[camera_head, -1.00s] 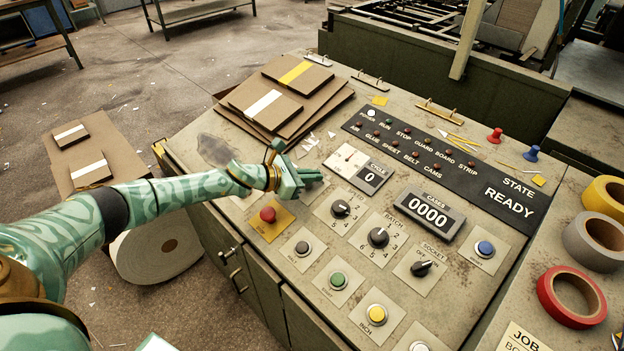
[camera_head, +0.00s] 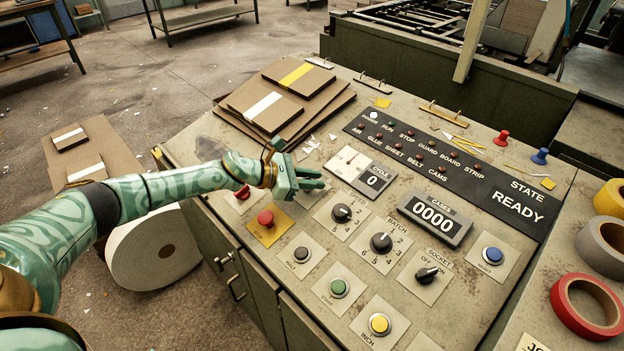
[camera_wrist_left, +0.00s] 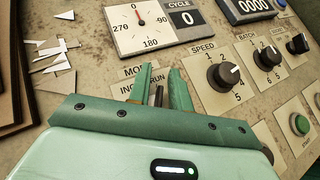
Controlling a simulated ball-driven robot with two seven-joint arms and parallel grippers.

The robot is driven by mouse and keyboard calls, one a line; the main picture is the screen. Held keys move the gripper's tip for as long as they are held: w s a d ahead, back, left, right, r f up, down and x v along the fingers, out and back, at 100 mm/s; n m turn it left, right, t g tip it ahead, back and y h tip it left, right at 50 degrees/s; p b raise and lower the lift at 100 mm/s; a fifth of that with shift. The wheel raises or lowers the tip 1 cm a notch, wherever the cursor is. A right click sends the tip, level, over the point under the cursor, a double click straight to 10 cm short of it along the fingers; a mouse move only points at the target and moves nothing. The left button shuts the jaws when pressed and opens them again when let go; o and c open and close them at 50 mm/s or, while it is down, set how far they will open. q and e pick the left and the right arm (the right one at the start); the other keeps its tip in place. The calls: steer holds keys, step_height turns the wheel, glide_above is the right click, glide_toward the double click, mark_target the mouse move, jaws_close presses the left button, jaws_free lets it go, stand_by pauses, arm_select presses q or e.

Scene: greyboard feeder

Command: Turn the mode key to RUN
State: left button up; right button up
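My left gripper (camera_head: 310,178) is over the upper left part of the sloped control panel, its fingers apart. In the left wrist view the two green fingers (camera_wrist_left: 168,88) point at the mode plate (camera_wrist_left: 133,80), labelled MODE, INCH and RUN. A thin dark upright piece, apparently the mode key (camera_wrist_left: 158,96), shows between the fingers. I cannot tell whether they touch it, nor which way it is turned. In the head view my gripper hides the key. My right gripper is out of view.
The speed knob (camera_head: 342,212) and batch knob (camera_head: 381,242) are right of my gripper. A red button on a yellow plate (camera_head: 266,219) is below my arm. Stacked boards (camera_head: 290,95) lie behind. The display (camera_head: 510,205) reads STATE READY.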

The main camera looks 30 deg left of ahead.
arm_select(q)
steer(key=shift+a, duration=0.1)
steer(key=p+v, duration=0.1)
steer(key=v, duration=1.5)
steer(key=shift+p, duration=0.35)
